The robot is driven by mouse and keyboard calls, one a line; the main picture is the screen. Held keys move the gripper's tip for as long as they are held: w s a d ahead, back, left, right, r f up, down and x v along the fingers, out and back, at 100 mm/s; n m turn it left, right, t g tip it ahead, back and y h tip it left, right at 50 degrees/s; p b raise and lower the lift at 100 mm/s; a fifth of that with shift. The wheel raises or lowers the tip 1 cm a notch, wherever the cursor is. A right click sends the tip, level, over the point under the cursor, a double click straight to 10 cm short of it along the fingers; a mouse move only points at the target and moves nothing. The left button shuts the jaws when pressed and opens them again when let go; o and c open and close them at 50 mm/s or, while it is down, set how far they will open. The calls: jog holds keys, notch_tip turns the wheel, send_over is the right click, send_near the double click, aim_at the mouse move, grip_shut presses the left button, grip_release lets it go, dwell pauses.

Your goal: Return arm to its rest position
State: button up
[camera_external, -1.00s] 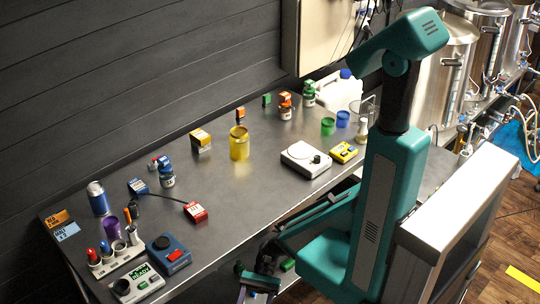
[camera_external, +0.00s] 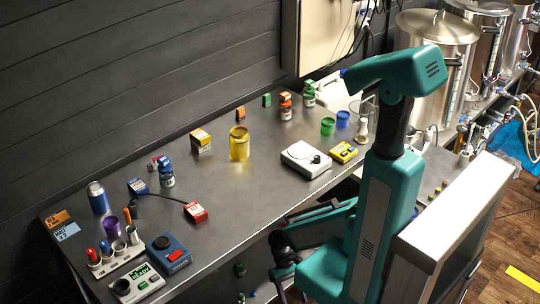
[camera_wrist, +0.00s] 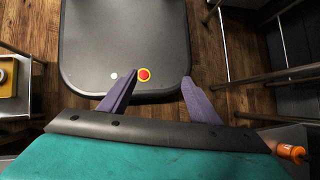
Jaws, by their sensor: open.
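My gripper (camera_wrist: 160,77) shows in the wrist view with two purple fingers spread apart and nothing between them. It points down over my dark rounded base, which carries a red button with a yellow ring. In the external view my teal arm is folded low in front of the bench, beside my column.
The metal bench (camera_external: 255,195) holds a yellow cup (camera_external: 239,144), a white scale (camera_external: 306,158), a blue device (camera_external: 169,254) and a tube rack (camera_external: 116,258). Steel tanks (camera_external: 438,60) stand at the back right. Wooden floor (camera_wrist: 215,60) surrounds my base.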

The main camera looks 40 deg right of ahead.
jog(key=w+d+f+n+h, duration=0.1)
jog(key=w+d+n+h, duration=0.1)
jog(key=d, duration=0.4)
jog(key=shift+f+t+b, duration=0.3)
jog(key=shift+f+b, duration=0.1)
